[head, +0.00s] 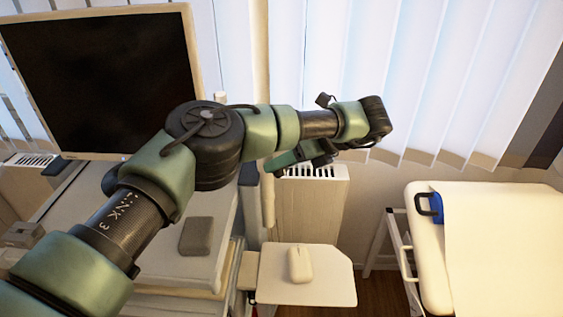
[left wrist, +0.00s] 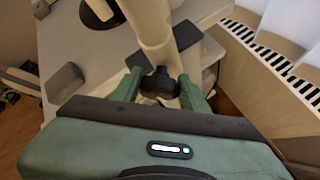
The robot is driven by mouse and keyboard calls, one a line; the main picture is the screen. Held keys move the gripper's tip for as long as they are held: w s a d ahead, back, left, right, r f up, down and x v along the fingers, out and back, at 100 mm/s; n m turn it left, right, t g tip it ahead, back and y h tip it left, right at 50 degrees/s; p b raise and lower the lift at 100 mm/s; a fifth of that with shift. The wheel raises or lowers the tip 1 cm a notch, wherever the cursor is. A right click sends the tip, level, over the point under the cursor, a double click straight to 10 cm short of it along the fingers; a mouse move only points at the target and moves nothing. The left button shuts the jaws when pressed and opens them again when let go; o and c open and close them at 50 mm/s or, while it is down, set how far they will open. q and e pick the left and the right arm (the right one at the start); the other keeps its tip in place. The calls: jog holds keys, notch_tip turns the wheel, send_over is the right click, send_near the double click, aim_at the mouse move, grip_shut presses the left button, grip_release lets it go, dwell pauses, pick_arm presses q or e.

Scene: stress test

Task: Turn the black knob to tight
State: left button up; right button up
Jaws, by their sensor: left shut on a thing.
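The black knob (left wrist: 159,84) shows in the left wrist view, on a white upright post (left wrist: 155,35). My left gripper (left wrist: 160,88) has its two green fingers on either side of the knob and is shut on it. In the head view my left arm reaches across from the lower left, and the left gripper (head: 303,156) points down and left in front of the radiator. The knob cannot be made out in the head view. Any tight marking is not visible. My right gripper is in neither view.
A monitor (head: 100,80) stands at the left above a white cart with a grey block (head: 196,236). A white mouse (head: 300,264) lies on a small shelf (head: 333,287). A radiator (head: 330,195) is behind. A padded bed (head: 428,250) stands at the right.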

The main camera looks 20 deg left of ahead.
pick_arm(q)
jog(key=shift+w+f+m+g+y, duration=0.15)
jog(key=shift+m+g+y, duration=0.3)
jog(key=shift+g, duration=0.25)
dwell(0.3)
jog(key=o, duration=1.3)
jog(key=shift+r, duration=0.2)
